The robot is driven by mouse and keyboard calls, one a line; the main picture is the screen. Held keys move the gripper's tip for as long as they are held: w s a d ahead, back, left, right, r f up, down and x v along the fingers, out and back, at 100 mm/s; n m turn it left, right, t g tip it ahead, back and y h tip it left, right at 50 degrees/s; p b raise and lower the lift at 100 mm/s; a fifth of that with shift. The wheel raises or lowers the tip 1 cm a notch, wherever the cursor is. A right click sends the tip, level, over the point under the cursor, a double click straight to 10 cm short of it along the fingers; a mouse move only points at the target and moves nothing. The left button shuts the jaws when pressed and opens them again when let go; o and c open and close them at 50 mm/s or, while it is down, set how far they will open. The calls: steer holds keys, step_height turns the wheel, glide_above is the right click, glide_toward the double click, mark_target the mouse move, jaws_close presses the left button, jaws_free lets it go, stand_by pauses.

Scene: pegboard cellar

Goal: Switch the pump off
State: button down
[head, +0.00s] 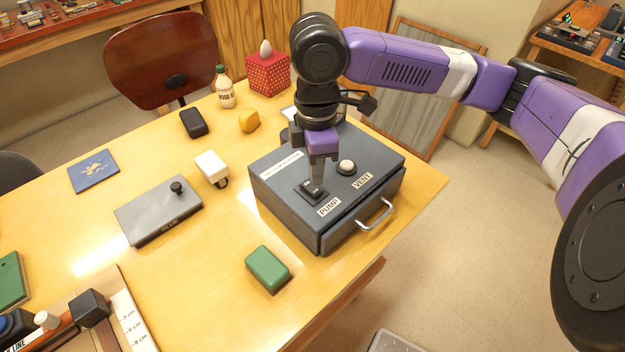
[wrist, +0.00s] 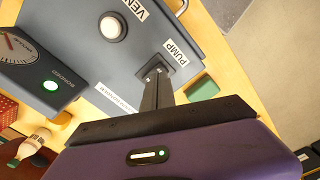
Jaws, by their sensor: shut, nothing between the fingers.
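The dark grey box (head: 283,190) with a drawer stands on the right part of the table. On its top is the black pump switch (head: 312,189), beside the label PUMP (head: 329,206). My gripper (head: 315,179) is shut and points down with its fingertips right at the switch; I cannot tell if they touch it. The switch's position is hard to read. The round white vent button (head: 346,167) sits nearby, with the label VENT (head: 362,180).
A gauge unit with a lit green lamp (wrist: 50,85) shows in the wrist view. A green block (head: 267,268) lies in front of the box. The drawer handle (head: 376,215) sticks out at the front.

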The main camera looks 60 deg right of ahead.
mark_target(315, 190)
step_height(315, 190, up, 4)
steer(key=p, duration=0.3)
steer(key=shift+r, duration=0.1)
stand_by(0.6)
